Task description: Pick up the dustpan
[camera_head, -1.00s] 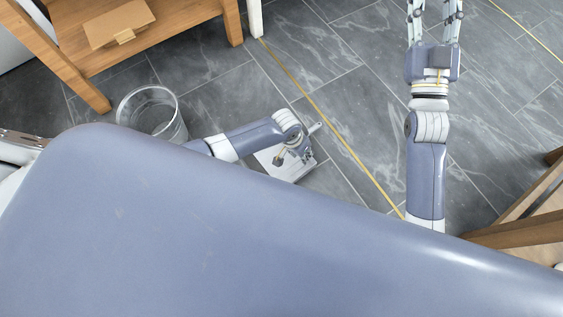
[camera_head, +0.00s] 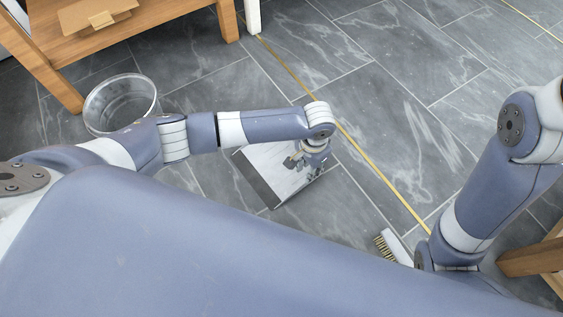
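The dustpan (camera_head: 264,178) is a shiny, light metal pan. It shows in the middle of the head view, over the dark tiled floor, and its handle is hidden behind my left wrist. I cannot tell whether it touches the floor. My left gripper (camera_head: 308,163) points down at the dustpan's right side, under the wrist. Its fingers are small and partly hidden, so I cannot tell whether they are open or shut on the handle. My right arm comes in at the right edge, and its gripper is out of the picture.
A hand brush (camera_head: 392,248) lies on the floor near my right arm. A clear round bin (camera_head: 121,102) stands left of the dustpan. A wooden shelf (camera_head: 150,32) is at the upper left, and wooden furniture (camera_head: 535,260) at the lower right. The floor beyond the dustpan is clear.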

